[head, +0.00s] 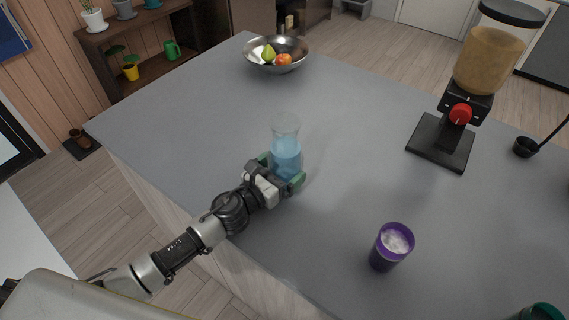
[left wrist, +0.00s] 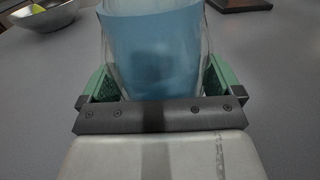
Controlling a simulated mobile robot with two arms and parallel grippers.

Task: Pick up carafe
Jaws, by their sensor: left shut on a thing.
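The carafe (head: 286,152) is clear glass with blue liquid inside and stands upright on the grey counter (head: 340,130). My left gripper (head: 282,174) is shut on the carafe, with its green finger pads on either side of the lower body. In the left wrist view the carafe (left wrist: 153,50) fills the space between the green fingers (left wrist: 158,85). The bottom of the carafe is partly hidden by the gripper, so I cannot tell whether it touches the counter. My right gripper does not show.
A metal bowl with fruit (head: 276,55) stands at the back left. A dispenser with a black base (head: 440,142) stands at the right. A purple cup (head: 391,247) stands nearer the front. A black scoop (head: 526,147) lies at the far right. The counter around the carafe is clear.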

